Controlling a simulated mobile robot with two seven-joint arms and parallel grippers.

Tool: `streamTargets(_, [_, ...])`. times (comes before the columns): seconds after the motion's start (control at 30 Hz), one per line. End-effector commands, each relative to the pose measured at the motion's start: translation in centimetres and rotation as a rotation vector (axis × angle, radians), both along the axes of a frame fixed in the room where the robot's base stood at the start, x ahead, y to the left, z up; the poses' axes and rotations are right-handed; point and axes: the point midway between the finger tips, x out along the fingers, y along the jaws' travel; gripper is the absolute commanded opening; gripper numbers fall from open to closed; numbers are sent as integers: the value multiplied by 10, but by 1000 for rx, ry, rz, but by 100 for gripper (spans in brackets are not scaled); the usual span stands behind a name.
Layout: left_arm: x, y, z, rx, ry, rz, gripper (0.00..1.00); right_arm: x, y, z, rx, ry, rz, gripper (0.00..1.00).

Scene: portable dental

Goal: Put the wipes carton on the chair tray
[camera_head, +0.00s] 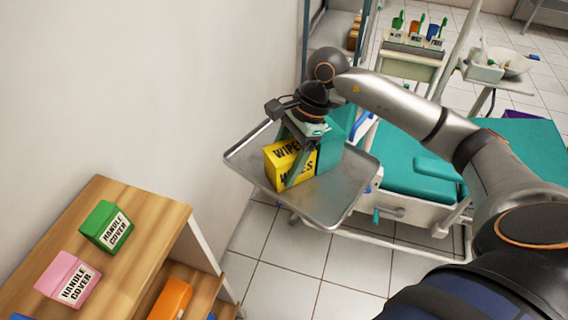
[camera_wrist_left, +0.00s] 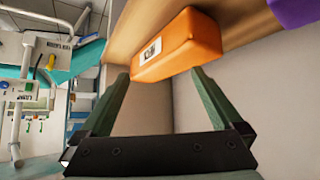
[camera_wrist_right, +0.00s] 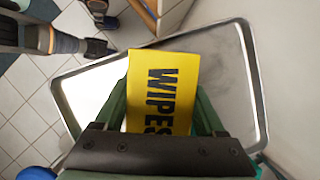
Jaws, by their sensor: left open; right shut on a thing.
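The yellow wipes carton (camera_head: 284,160), lettered WIPES in black, is at the metal chair tray (camera_head: 336,208) in the head view. My right gripper (camera_head: 302,160) is shut on the carton, with its green fingers on either side. The right wrist view shows the carton (camera_wrist_right: 163,88) between the fingers (camera_wrist_right: 165,110), over the tray (camera_wrist_right: 228,62). I cannot tell whether its underside touches the tray. My left gripper (camera_wrist_left: 158,90) shows only in the left wrist view. It is open and empty, with an orange box on a shelf beyond its fingers.
A teal block (camera_head: 338,130) stands beside the carton at the tray. A wooden shelf unit (camera_head: 128,195) at lower left bears a green box (camera_head: 106,227) and a pink box (camera_head: 68,279), with an orange box (camera_head: 170,299) lower down. The teal chair (camera_head: 410,165) lies right of the tray.

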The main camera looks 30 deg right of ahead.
Motion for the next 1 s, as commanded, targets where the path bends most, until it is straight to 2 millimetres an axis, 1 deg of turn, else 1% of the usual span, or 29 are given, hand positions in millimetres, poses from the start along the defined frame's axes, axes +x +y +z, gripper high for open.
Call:
streamTargets(0.17, [0,0,-3,0,-1,0,100,0,0,-3,0,-1,0,12])
streamTargets(0.2, [1,0,-3,0,-1,0,100,0,0,-3,0,0,0,73])
streamTargets(0.43, [1,0,-2,0,-2,0,100,0,0,-2,0,0,0,99])
streamTargets(0.67, [1,0,-1,-1,-3,0,100,0,0,-1,0,0,0,100])
streamTargets(0.77, [1,0,3,-1,-3,0,100,0,0,3,0,0,0,100])
streamTargets(0.87, [1,0,10,-1,-3,0,100,1,-5,16,-1,-4,-2,100])
streamTargets(1.0, [1,0,25,-1,-3,0,100,0,-17,45,-2,-3,-2,100])
